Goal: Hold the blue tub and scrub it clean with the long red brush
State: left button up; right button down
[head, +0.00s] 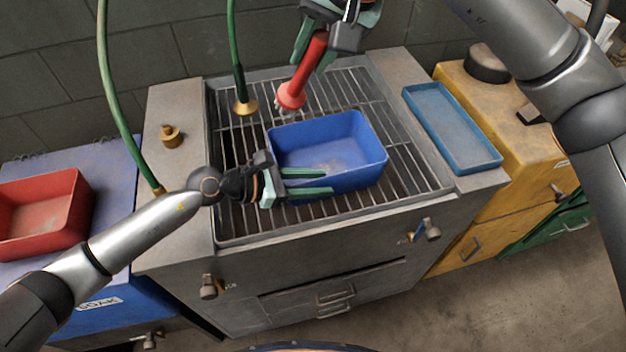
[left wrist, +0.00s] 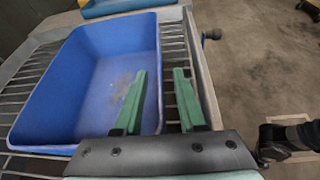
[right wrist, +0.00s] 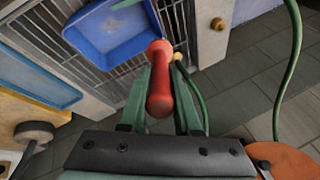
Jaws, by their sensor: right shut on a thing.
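The blue tub (head: 362,177) sits on the metal grate, with a grey dirty patch on its floor that also shows in the left wrist view (left wrist: 122,86). My left gripper (head: 331,181) is open at the tub's near wall. In the left wrist view (left wrist: 160,72) one finger is inside the tub and the other outside, with gaps beside the wall. My right gripper (head: 310,62) is shut on the red brush (head: 313,55), which points down, its head beyond the tub's far wall and apart from it. The brush also shows in the right wrist view (right wrist: 160,85).
A red bin (head: 75,215) stands on the blue cabinet at left. A shallow blue tray (head: 450,125) lies to the right of the grate (head: 225,190). Green hoses (head: 236,60) rise behind and left of the grate. A brass knob (head: 171,135) stands on the left rim.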

notch_tip(320, 180, down, 2)
jog(key=shift+f+b, duration=0.25)
jog(key=shift+b, duration=1)
pick_arm(q)
jog(key=v, duration=1.2)
jog(key=shift+d+r, duration=0.1)
jog(key=shift+r, duration=0.1)
